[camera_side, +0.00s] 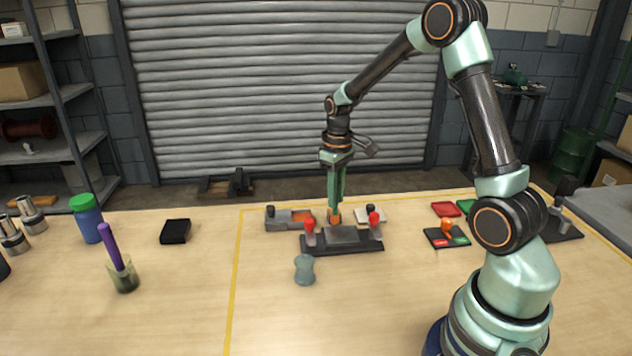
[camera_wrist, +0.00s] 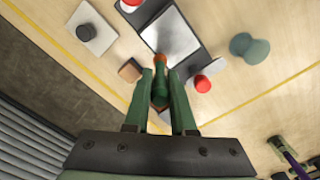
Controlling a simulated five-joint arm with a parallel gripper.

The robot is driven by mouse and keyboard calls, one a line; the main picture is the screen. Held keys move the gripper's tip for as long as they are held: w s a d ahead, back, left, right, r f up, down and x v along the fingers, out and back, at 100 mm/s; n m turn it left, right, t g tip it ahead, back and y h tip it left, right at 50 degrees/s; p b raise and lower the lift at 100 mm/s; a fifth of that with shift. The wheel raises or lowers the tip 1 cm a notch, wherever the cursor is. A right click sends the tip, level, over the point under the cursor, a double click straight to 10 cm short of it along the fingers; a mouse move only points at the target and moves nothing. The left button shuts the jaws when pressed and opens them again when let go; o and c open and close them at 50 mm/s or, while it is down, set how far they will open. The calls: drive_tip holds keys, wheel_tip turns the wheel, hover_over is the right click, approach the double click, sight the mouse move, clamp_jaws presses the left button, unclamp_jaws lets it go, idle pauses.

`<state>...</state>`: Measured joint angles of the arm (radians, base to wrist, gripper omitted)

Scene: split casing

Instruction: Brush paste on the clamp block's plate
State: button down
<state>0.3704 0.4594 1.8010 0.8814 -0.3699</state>
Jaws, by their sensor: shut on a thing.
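The clamp block (camera_side: 345,247) is a dark bar with a red-topped clamp at each end, and it lies on the table inside the yellow lines. Its grey plate (camera_side: 343,234) lies between the clamps; it shows bright and bare in the wrist view (camera_wrist: 171,36). My gripper (camera_side: 335,208) points down just behind the plate. It is shut on a small orange-ended tool (camera_wrist: 160,62), mostly hidden between the green fingers (camera_wrist: 160,85). The tool's end is by the plate's back edge; I cannot tell whether it touches.
A grey tray with an orange patch (camera_side: 278,220) lies behind left. A pale plate with a black knob (camera_wrist: 92,28) is behind right. A grey-blue waisted piece (camera_side: 305,270) stands in front. A cup with a purple-handled tool (camera_side: 112,250) stands far left. The front middle is clear.

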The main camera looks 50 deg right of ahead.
drive_tip(key=shift+f, duration=0.5)
drive_tip(key=shift+s+a+r, duration=0.15)
drive_tip(key=shift+s+a, duration=2.15)
drive_tip(key=shift+s, duration=0.1)
drive_tip(key=shift+s+d, duration=0.3)
drive_tip(key=shift+d, duration=0.1)
drive_tip(key=shift+w+d, duration=2.3)
drive_tip(key=shift+d, duration=0.05)
drive_tip(key=shift+s+d, duration=0.35)
drive_tip(key=shift+s+a, duration=2.35)
drive_tip(key=shift+s, duration=0.05)
